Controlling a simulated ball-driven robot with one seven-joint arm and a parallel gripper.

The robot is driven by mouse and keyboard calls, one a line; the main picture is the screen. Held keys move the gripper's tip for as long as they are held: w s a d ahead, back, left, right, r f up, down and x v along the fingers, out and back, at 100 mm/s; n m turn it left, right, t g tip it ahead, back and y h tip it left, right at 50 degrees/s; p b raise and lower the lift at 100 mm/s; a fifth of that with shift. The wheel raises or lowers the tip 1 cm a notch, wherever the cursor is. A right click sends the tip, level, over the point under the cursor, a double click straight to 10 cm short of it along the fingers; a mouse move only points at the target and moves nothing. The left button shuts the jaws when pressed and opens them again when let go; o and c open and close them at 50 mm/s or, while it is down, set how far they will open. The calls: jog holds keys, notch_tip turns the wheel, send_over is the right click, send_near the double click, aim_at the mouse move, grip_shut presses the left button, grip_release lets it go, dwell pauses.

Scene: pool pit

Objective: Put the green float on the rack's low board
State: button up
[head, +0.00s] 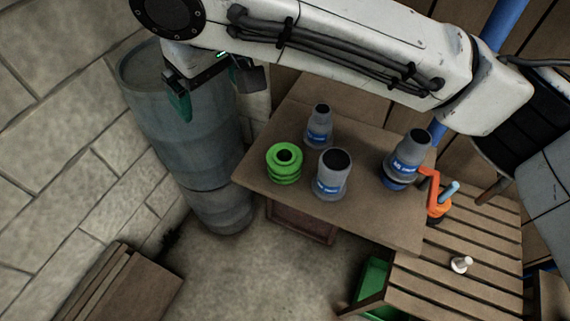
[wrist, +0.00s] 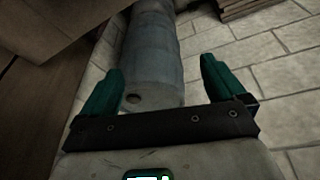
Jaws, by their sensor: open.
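The green float (head: 284,178), ringed with a dark hole in its top, sits at the left side of a brown tabletop in the head view. My gripper (head: 217,98) is open and empty, up and left of the float, over a blue-grey drum. In the wrist view, the teal fingers of my gripper (wrist: 160,72) stand wide apart with only the drum and floor beyond; the float is not seen there. A slatted wooden surface (head: 455,285) at the lower right may be part of the rack; I cannot tell which board is the low one.
Several grey bottles with blue labels, including one (head: 330,188) right of the float, stand on the tabletop (head: 305,212). The drum (head: 185,140) stands left of it. An orange tool (head: 437,207) and a white peg (head: 461,264) are on the slats. Wooden boards (head: 120,290) lie lower left.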

jog(key=d+f+g+h, duration=0.2)
jog(key=d+f+h, duration=0.1)
jog(key=d, duration=0.7)
send_over(284, 155)
notch_tip(284, 155, down, 5)
jog(key=shift+s+f+p, duration=0.2)
jog(key=shift+f, duration=0.8)
jog(key=shift+s+f+p, duration=0.15)
jog(key=shift+s+f, duration=0.05)
jog(key=shift+f, duration=0.8)
jog(key=shift+s+f+p, duration=0.2)
jog(key=shift+f, duration=0.8)
jog(key=c, duration=1.2)
jog(key=shift+o, duration=0.2)
jog(key=shift+r, duration=0.1)
jog(key=shift+r, duration=0.1)
